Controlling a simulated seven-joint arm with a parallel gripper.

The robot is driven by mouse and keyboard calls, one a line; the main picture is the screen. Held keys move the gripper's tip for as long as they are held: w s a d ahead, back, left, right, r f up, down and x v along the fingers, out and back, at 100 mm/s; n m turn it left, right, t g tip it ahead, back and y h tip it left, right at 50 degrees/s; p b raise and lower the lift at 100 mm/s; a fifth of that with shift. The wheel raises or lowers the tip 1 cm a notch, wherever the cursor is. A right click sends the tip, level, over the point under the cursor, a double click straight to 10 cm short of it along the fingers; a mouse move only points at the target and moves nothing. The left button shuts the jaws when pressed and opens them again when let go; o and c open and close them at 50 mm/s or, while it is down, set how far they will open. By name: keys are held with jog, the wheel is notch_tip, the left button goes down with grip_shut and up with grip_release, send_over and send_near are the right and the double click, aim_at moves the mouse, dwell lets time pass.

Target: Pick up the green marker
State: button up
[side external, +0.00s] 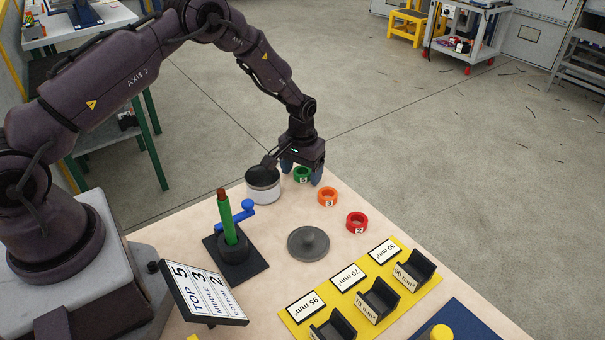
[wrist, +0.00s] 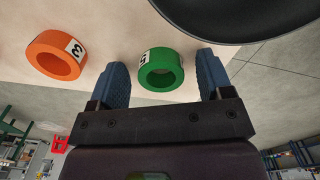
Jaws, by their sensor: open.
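The green marker is a ring with a white label reading 5 (side external: 303,177), lying on the table near its far edge. It also shows in the wrist view (wrist: 161,74), its label turned up-left. My gripper (side external: 301,171) points down over it. In the wrist view my gripper (wrist: 162,66) is open, with one blue finger on each side of the green ring and a visible gap to each. The ring appears at fingertip level, but I cannot tell the exact height.
A grey-white pot with a dark top (side external: 262,187) stands close left of my gripper. The orange ring (side external: 328,196) and red ring (side external: 357,222) lie to the right. A green post (side external: 227,221), grey disc (side external: 308,243) and yellow rack (side external: 331,314) are nearer.

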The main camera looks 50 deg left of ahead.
jog(key=c, duration=1)
jog(key=shift+r, duration=0.1)
